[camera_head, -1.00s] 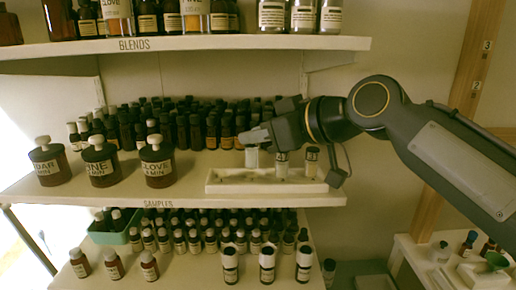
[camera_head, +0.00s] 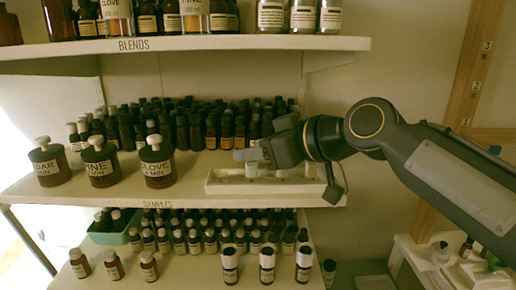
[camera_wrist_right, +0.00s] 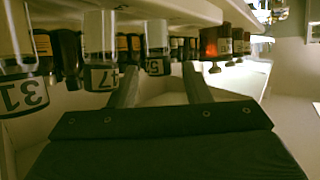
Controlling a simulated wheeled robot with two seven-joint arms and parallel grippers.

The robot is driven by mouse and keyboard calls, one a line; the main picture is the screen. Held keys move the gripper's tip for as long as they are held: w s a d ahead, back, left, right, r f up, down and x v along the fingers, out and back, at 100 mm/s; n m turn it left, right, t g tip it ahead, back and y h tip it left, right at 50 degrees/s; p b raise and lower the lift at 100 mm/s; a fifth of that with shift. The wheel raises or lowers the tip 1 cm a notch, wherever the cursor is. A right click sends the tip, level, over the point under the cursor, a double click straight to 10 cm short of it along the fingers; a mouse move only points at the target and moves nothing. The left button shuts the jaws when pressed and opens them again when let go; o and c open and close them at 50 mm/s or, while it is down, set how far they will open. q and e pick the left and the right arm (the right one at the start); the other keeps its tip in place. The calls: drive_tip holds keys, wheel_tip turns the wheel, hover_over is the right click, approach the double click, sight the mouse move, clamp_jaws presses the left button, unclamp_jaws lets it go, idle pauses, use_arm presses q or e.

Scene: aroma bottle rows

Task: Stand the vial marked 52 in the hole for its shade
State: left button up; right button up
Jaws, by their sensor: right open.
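A clear vial with a dark-edged label (camera_wrist_right: 157,40) hangs upside down in the right wrist view. Its mark begins with 5; the second digit is unclear. It lines up between the fingertips of my open right gripper (camera_head: 247,154), apart from both fingers as far as I can see. In the head view the leftmost pale vial (camera_head: 251,170) shows just below the fingertips in the white rack (camera_head: 222,187). Rack holes are not clear.
Rows of dark bottles (camera_head: 180,130) stand behind the rack. Three large labelled bottles, the nearest CLOVE (camera_head: 158,168), stand to its left. The upper BLENDS shelf (camera_head: 200,44) runs above my gripper. Free shelf shows between CLOVE and the rack.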

drive_tip(key=shift+r, duration=0.2)
drive_tip(key=b+v, duration=0.2)
drive_tip(key=v, duration=1)
drive_tip(key=s+d+f+m+g+h, duration=0.1)
drive_tip(key=s+d+f+m+h, duration=0.1)
drive_tip(key=f, duration=1)
drive_tip(key=s+d+f+m+g+h, duration=0.1)
drive_tip(key=s+d+f+m+h, duration=0.1)
drive_tip(key=s+d+f+m, duration=0.3)
drive_tip(key=s+d+f+m+g+h, duration=0.1)
drive_tip(key=s+d+f+m, duration=0.3)
drive_tip(key=s+f, duration=0.6)
wheel_tip(320, 180, down, 10)
drive_tip(key=shift+f+m+h, duration=0.1)
drive_tip(key=shift+m+h, duration=0.4)
drive_tip(key=shift+h, duration=0.4)
